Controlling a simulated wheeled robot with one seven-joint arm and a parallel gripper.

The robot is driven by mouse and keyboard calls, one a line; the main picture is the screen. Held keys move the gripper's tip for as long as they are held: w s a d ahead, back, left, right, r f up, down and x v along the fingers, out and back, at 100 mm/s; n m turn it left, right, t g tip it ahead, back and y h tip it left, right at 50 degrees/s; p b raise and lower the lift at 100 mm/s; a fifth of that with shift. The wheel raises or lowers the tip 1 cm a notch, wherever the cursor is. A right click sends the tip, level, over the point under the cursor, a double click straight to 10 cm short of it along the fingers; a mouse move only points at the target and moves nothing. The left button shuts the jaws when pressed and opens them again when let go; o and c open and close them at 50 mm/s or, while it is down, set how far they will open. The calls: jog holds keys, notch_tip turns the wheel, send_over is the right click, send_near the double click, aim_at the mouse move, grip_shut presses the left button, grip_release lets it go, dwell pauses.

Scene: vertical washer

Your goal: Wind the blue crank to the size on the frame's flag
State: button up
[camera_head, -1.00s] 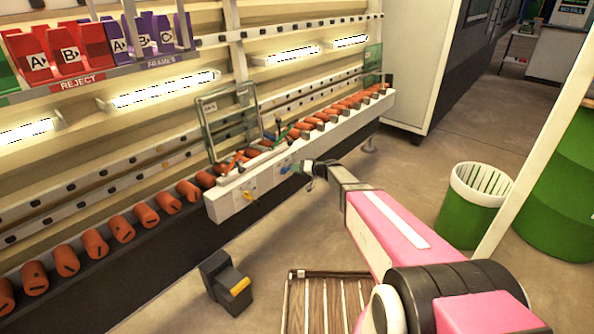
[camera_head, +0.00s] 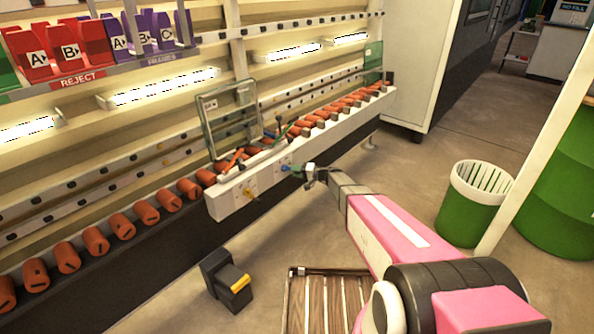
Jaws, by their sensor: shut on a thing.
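The blue crank (camera_head: 285,167) is on the front face of the white rail housing, right of a yellow crank (camera_head: 250,193). My gripper (camera_head: 301,172) is at the blue crank from the right, shut on its handle; the fingers are small and partly hidden. The glass frame (camera_head: 205,128) stands upright on the roller line behind the housing. A small pale flag (camera_head: 210,104) is on its upper left; its writing is too small to read.
The white housing (camera_head: 228,203) runs along the line of orange rollers (camera_head: 122,228). A black box with a yellow pedal (camera_head: 228,280) stands on the floor below. A wooden slatted platform (camera_head: 318,300) lies in front. A green bin (camera_head: 472,215) stands at the right.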

jog(key=m, duration=0.1)
jog(key=f+m, duration=0.1)
jog(key=m+y, duration=0.1)
jog(key=shift+s+a+f, duration=0.2)
jog(key=shift+s+a, duration=0.1)
jog(key=shift+s, duration=0.05)
jog(key=shift+s+a+f+m+t+y, duration=0.15)
jog(key=shift+s+f+m+y, duration=0.1)
jog(key=shift+m, duration=0.4)
jog(key=shift+s+a+f+m+t+y, duration=0.15)
jog(key=shift+m+y, duration=0.1)
jog(key=shift+m, duration=0.4)
jog(key=o, duration=0.9)
jog(key=v, duration=1)
jog(key=shift+s+d+f, duration=0.1)
jog(key=shift+s+d, duration=0.1)
jog(key=shift+d, duration=0.15)
